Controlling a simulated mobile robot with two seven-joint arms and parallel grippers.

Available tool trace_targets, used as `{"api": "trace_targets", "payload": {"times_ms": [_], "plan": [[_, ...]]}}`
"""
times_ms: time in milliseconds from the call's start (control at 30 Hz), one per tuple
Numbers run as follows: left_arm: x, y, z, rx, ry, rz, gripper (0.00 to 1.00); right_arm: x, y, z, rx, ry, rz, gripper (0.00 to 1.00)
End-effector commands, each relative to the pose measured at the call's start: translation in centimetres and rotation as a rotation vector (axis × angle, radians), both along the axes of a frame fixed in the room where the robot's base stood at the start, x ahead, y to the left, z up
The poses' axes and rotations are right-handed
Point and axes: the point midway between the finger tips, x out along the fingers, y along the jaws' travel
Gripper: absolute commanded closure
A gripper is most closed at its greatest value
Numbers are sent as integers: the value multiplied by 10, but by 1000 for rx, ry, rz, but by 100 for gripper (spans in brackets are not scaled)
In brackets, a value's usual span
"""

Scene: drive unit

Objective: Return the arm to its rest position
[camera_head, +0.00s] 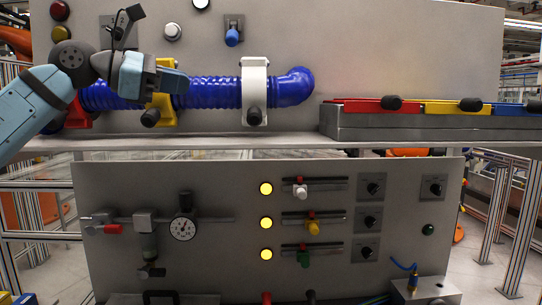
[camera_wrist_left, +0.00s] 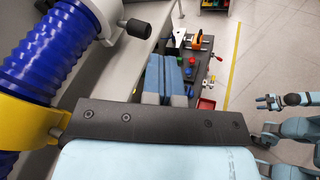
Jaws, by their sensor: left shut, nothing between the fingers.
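My left arm comes in from the left in the head view. Its gripper (camera_head: 184,80) points right, in front of the blue ribbed hose (camera_head: 215,93) and near the yellow clamp (camera_head: 162,108). In the left wrist view the two blue-grey fingers of the left gripper (camera_wrist_left: 165,80) lie together, with nothing between them. The hose (camera_wrist_left: 45,55) and yellow clamp (camera_wrist_left: 30,125) are close on the left there. My right gripper (camera_wrist_left: 268,102) is small at the right of the wrist view, and its opening is unclear.
A white clamp (camera_head: 254,114) holds the hose further right. Red, yellow and blue handled blocks stand on a grey rail (camera_head: 350,122) at the right. The lower panel (camera_head: 230,265) carries a dial gauge (camera_head: 183,229) and sliders. Open floor (camera_wrist_left: 270,40) shows beyond the bench.

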Motion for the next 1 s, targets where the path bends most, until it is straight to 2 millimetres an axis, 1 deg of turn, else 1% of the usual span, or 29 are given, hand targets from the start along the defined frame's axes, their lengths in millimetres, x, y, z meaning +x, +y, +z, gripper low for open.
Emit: {"api": "trace_targets", "payload": {"times_ms": [33, 100, 233, 267, 300, 367, 400, 567, 600, 667, 700, 767, 800, 867, 900, 967, 1000], "plan": [[5, -15, -31, -70, 81, -46, 100, -1, 0, 0, 0, 1, 0, 57], [7, -29, -64, -177, 189, -98, 100, -2, 0, -1, 0, 4, 0, 57], [9, -51, -123, -384, 400, -173, 100, -6, 0, -3, 0, 11, 1, 57], [8, -54, -136, -432, 448, -185, 100, -6, 0, -4, 0, 12, 1, 57], [8, -58, -153, -499, 516, -202, 100, -6, 0, -4, 0, 12, 1, 57], [7, -63, -179, -600, 618, -218, 100, -6, 0, -4, 0, 12, 1, 57], [6, -65, -196, -669, 688, -226, 100, -5, 0, -4, 0, 12, 1, 57], [1, -67, -267, -950, 966, -229, 100, -5, 0, -3, 0, 10, 1, 57], [0, -66, -285, -1023, 1036, -223, 100, -5, 0, -3, 0, 10, 1, 57], [-4, -63, -314, -1132, 1142, -209, 100, -5, 0, -3, 0, 10, 1, 57], [-6, -61, -333, -1206, 1209, -195, 100, -4, 0, -3, 0, 10, 1, 57], [-11, -56, -363, -1319, 1314, -169, 100, -4, 0, -3, 0, 9, 1, 57], [-15, -53, -384, -1394, 1380, -147, 100, -4, 0, -3, 0, 9, 1, 57], [-23, -47, -415, -1509, 1479, -111, 100, -4, 0, -3, 0, 9, 1, 57], [-29, -43, -437, -1585, 1544, -81, 100, -4, 0, -3, 0, 9, 1, 57], [-40, -36, -470, -1704, 1638, -32, 100, -4, 0, -3, 0, 9, 1, 57], [-48, -32, -493, -1782, 1700, 5, 100, -4, 0, -3, 0, 9, 1, 57]]}}
